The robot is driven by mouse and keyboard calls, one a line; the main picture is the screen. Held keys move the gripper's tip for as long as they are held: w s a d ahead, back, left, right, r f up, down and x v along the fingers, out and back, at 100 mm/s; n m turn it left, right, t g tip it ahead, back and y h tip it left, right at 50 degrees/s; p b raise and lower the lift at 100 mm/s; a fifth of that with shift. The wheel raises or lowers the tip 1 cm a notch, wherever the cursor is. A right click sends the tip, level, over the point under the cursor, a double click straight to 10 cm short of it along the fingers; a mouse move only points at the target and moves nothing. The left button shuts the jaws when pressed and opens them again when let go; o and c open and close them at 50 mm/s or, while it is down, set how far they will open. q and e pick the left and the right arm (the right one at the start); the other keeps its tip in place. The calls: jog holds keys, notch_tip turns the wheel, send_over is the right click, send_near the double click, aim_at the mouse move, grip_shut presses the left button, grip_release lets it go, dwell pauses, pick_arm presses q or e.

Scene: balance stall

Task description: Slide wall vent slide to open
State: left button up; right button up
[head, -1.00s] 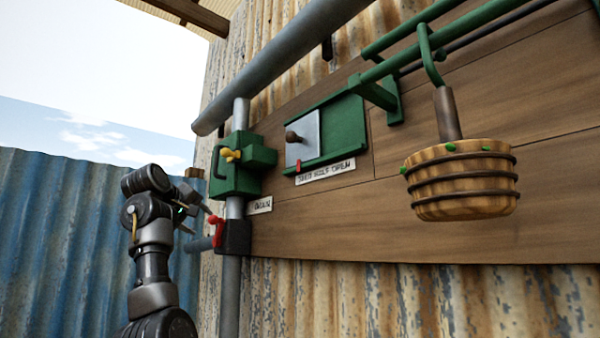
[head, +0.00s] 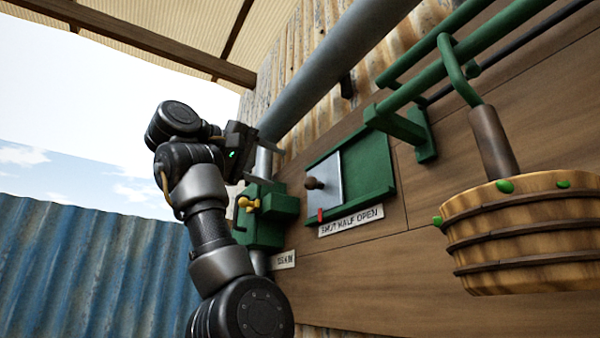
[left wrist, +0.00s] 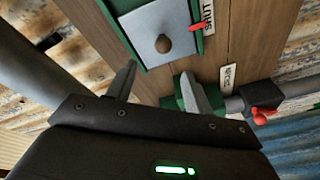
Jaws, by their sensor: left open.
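The wall vent is a green frame (head: 372,165) on the wooden board with a pale metal slide plate (head: 325,180) at its left end. A brown round knob (head: 314,183) sits on the plate, and a red pointer (head: 320,215) is below it, above a label (head: 350,221) reading "SHUT HALF OPEN". In the left wrist view the plate (left wrist: 152,28) and knob (left wrist: 164,43) are beyond the fingertips. My left gripper (head: 268,164) is open and empty, left of the plate and apart from the knob; its fingers (left wrist: 157,80) also show in the left wrist view. My right gripper is not in view.
A green box with a yellow handle (head: 249,204) is on the pipe just below my left gripper. A thick grey pipe (head: 335,70) slants above the vent. A wooden basket (head: 520,235) hangs at the right from a green rail (head: 440,80).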

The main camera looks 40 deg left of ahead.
aim_at(306, 181)
pick_arm(q)
jog(key=w+p, duration=0.1)
jog(key=w, duration=0.1)
jog(key=w+p, duration=0.1)
jog(key=w, duration=0.1)
jog(key=w+d, duration=0.1)
jog(key=w, duration=0.1)
jog(key=shift+r+p, duration=0.1)
jog(key=shift+p, duration=0.3)
jog(key=w+p, duration=0.3)
jog(key=p, duration=0.1)
jog(key=shift+w+a+p, duration=0.1)
jog(key=shift+w+p, duration=0.2)
jog(key=shift+w+f, duration=0.4)
jog(key=shift+w, duration=0.45)
jog(key=shift+s, duration=0.4)
jog(key=shift+c, duration=0.9)
grip_shut()
jog(key=shift+w, duration=0.2)
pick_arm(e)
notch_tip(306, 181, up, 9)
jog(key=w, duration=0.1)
